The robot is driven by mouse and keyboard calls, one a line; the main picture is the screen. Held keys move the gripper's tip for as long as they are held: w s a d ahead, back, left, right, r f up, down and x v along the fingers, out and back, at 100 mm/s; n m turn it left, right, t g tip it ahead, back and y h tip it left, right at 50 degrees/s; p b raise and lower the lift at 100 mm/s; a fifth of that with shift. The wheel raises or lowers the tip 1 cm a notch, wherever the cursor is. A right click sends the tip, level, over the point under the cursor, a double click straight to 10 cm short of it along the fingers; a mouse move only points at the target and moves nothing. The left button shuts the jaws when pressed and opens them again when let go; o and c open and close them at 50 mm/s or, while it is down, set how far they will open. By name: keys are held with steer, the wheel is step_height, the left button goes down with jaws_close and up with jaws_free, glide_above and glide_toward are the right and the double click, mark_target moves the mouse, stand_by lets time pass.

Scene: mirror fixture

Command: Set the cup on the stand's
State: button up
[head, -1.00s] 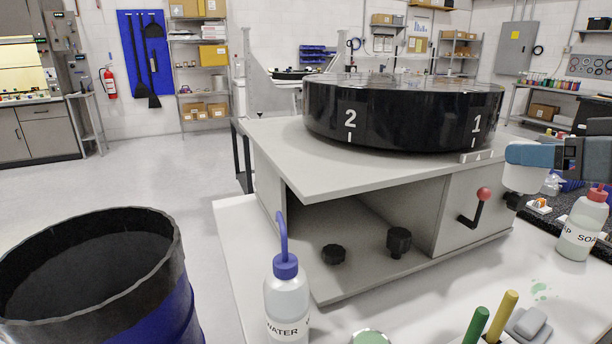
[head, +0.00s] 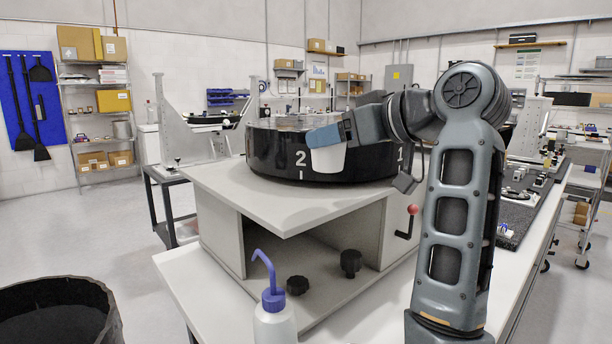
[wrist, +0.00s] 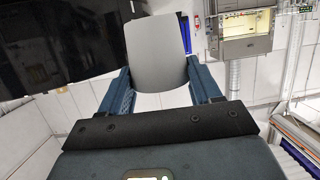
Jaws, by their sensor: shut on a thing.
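My gripper (head: 326,134) is shut on a plain light-grey cup (head: 328,158) and holds it in the air in front of the black drum (head: 272,158). In the wrist view the cup (wrist: 157,50) sits between the two blue fingers of my gripper (wrist: 160,82). The drum carries the numbers 2 and 1 on its side and lies on the grey cabinet (head: 250,200). Part of the drum is hidden by the cup and my arm. I cannot tell which thing is the stand.
A water bottle (head: 274,318) with a bent blue spout stands at the front. A dark bin (head: 60,315) stands at lower left. Open floor lies at left.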

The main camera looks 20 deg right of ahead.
steer(key=shift+w+a+f+p, duration=0.1)
steer(key=shift+w+a+f, duration=0.2)
steer(key=shift+a+f, duration=0.55)
steer(key=shift+w+a+f+p, duration=0.1)
steer(key=shift+w+a+f, duration=0.25)
steer(key=shift+f, duration=1)
steer(key=shift+w+a+f+p, duration=0.1)
steer(key=shift+w+a+f, duration=0.1)
steer(key=shift+a+f, duration=0.7)
steer(key=shift+d+f, duration=0.25)
steer(key=shift+f, duration=0.1)
steer(key=o, duration=1)
steer(key=shift+r, duration=0.25)
steer(key=v, duration=1.2)
steer(key=shift+b, duration=0.35)
